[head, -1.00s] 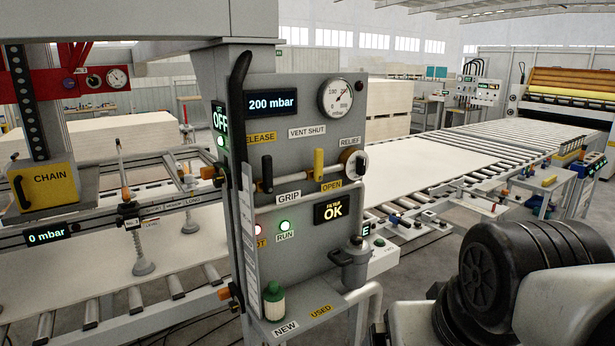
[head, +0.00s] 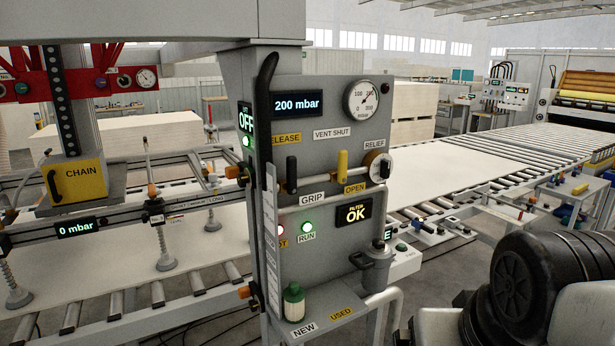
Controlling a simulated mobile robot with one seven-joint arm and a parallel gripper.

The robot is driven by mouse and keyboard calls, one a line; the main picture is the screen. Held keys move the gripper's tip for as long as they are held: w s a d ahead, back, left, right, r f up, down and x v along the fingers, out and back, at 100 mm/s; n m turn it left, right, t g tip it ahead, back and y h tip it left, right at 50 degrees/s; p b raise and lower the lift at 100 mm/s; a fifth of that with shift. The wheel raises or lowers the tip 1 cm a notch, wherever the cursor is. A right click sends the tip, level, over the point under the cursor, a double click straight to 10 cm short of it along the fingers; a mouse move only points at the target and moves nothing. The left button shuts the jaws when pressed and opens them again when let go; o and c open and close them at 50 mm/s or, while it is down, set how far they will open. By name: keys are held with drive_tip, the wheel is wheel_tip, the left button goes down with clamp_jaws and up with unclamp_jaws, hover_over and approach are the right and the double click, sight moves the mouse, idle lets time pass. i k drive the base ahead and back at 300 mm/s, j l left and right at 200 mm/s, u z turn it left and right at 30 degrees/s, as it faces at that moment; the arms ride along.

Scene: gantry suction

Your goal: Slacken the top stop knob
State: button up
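Two orange knobs sit on the left edge of the grey control post. The upper orange knob (head: 233,171), on a dark clamp, looks like the top stop knob. The lower orange knob (head: 245,292) is near the foot of a vertical white scale (head: 271,240). I cannot tell how tight either knob is. My gripper is not in view; only part of my arm shows at the lower right, well away from the knobs.
The control panel (head: 330,235) carries a long black lever (head: 262,90), valve handles and a gauge (head: 361,100). A green bottle (head: 293,302) stands on its lower shelf. A suction frame with cups (head: 165,258) is at left. A roller conveyor (head: 520,145) runs behind.

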sight(241, 179)
drive_tip(key=i+j, duration=0.15)
drive_tip(key=j, duration=0.3)
drive_tip(key=i+j, duration=0.1)
drive_tip(key=j, duration=0.35)
drive_tip(key=i+j, duration=0.15)
drive_tip(key=j, duration=0.25)
